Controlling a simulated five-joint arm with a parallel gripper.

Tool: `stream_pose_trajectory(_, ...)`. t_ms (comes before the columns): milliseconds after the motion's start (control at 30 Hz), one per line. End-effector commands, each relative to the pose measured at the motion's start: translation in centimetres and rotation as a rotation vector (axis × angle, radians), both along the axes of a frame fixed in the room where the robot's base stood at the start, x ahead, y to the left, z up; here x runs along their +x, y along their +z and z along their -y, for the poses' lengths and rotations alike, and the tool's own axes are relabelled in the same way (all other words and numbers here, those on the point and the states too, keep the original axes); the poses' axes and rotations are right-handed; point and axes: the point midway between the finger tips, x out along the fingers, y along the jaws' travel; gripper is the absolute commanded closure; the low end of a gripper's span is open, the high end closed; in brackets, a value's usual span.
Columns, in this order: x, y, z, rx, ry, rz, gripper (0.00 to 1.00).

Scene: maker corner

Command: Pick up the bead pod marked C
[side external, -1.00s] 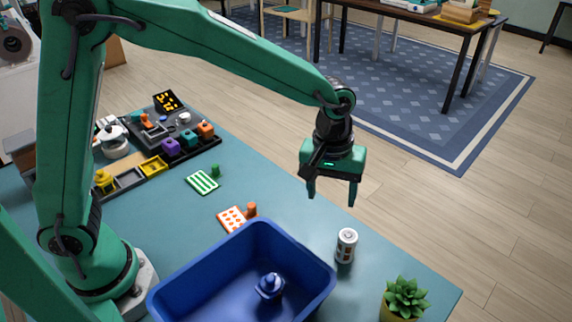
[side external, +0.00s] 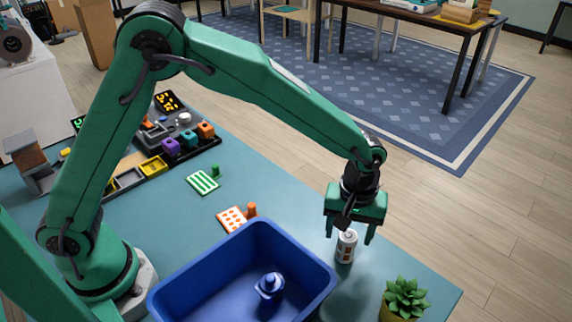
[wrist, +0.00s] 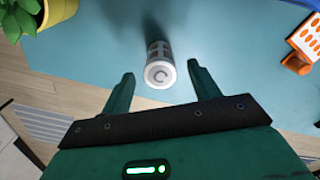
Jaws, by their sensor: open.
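The bead pod marked C (side external: 346,247) is a small white cylinder with reddish marks, upright on the teal table near its right edge. In the wrist view its white top with the letter C (wrist: 160,74) faces me, between and just beyond my fingertips. My gripper (side external: 349,238) is green, points down and is open, with its fingers around the upper part of the pod or just above it; I cannot tell if either finger touches it. The open fingertips also show in the wrist view (wrist: 161,72), with nothing held.
A blue bin (side external: 182,296) holding a blue knobbed object (side external: 269,287) stands left of the pod. A potted succulent (side external: 405,296) stands at the front right. An orange-dotted card (side external: 232,218) and a green-striped card (side external: 203,182) lie farther left, before a dark organizer tray.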

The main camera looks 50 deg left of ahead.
Motion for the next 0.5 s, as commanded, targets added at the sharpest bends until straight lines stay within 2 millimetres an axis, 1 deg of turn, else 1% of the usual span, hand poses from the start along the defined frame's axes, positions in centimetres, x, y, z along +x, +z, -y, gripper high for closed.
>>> stream_pose_trajectory(267,0.0,-0.5,0.0,0.001,0.0,-0.001,0.39)
stream_pose_trajectory(367,0.0,-1.3,-0.1,0.0,0.0,-0.001,0.39)
stream_pose_trajectory(500,0.0,-2.9,-0.1,0.001,0.0,-0.002,0.39)
